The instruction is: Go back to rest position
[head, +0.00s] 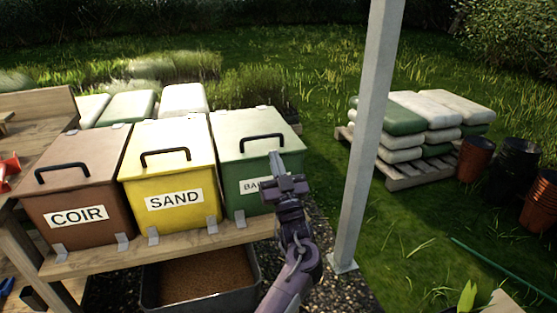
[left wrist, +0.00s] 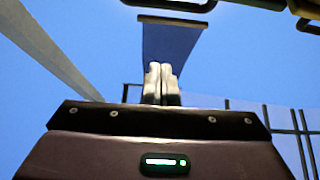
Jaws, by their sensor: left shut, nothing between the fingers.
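My left gripper (head: 275,160) points up in front of the green bin (head: 234,158) in the head view and hides part of its label. The gripper's fingers are shut together with nothing between them. In the left wrist view the closed fingers (left wrist: 161,83) point up against blue sky. I cannot tell from the head view whether the gripper touches the bin. My right gripper is in neither view.
A yellow SAND bin (head: 178,170) and a brown COIR bin (head: 80,180) stand on the wooden bench (head: 160,249), lids down. A grey post (head: 366,130) rises just right of my arm. Stacked bags (head: 402,116) and pots (head: 473,158) stand at right. Open grass lies behind.

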